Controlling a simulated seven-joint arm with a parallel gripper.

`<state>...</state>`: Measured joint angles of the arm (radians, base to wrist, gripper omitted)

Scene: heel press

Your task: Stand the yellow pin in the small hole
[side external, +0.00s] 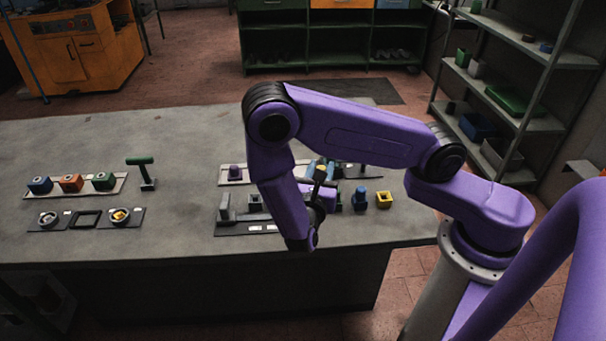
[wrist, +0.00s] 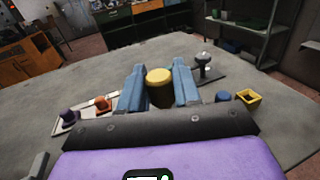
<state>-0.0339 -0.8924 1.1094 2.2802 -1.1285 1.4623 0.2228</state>
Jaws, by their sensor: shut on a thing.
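The yellow pin (wrist: 159,75) has a round yellow top and a darker body below it. In the wrist view it sits between the two blue fingers of my gripper (wrist: 159,90), which are shut on it. In the side view my gripper (side external: 319,170) is over the right part of the bench, and my arm partly hides it; the pin is not clear there. I cannot make out the small hole in either view.
A pale strip (side external: 222,183) with a purple piece (side external: 235,171) lies behind. Left are coloured blocks (side external: 71,183), a ringed plate (side external: 65,225) and a green T-handle (side external: 147,170). The bench middle is clear.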

